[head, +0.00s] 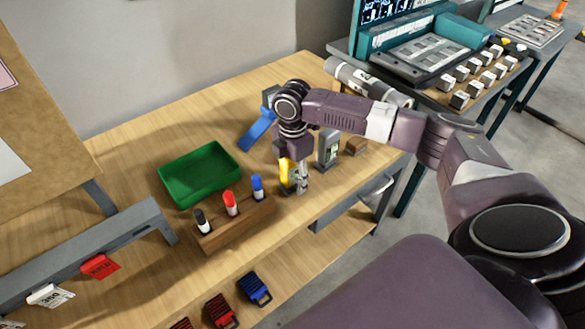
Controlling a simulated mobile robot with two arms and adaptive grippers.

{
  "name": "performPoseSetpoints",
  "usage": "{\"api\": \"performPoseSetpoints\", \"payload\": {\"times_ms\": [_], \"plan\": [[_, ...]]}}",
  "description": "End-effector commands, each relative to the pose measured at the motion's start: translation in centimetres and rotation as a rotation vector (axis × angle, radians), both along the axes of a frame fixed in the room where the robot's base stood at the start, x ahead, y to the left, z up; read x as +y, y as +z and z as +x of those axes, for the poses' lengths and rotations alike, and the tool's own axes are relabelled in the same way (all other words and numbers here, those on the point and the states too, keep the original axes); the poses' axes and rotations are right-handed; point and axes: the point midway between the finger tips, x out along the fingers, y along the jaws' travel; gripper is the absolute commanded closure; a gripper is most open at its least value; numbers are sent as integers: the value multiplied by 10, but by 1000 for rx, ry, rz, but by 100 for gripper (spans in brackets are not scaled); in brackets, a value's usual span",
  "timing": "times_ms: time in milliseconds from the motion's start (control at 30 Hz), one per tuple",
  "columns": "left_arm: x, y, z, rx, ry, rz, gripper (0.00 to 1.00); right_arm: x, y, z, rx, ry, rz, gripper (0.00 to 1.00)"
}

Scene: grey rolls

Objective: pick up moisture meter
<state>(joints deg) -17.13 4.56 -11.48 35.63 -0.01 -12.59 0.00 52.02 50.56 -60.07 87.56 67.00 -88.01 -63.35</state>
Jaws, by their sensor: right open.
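A small yellow device (284,170), which looks like the moisture meter, stands on the wooden table near its front edge. It is partly hidden by my right gripper. My right gripper (298,180) points down right at the yellow device. It is open, and one metal finger shows on the device's right side. I cannot tell whether the fingers touch it. My left gripper is not in view.
A grey upright device (328,150) and a small brown block (357,146) stand close on the right. A wooden holder (236,226) with markers and a green tray (199,175) are left. A blue item (257,130) lies behind.

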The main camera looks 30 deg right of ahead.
Motion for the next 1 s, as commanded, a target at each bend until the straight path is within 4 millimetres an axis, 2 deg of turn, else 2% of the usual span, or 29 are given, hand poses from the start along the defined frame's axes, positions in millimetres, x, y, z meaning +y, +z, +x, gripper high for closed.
{"api": "performPoseSetpoints", "payload": {"times_ms": [200, 600, 1000], "plan": [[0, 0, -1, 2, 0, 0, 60, 0, -1, 0, -1, 0, 0, 55], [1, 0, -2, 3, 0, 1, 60, 0, -1, 0, 0, 0, 0, 99], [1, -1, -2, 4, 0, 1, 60, 0, 2, 1, -2, 0, 1, 100]]}}
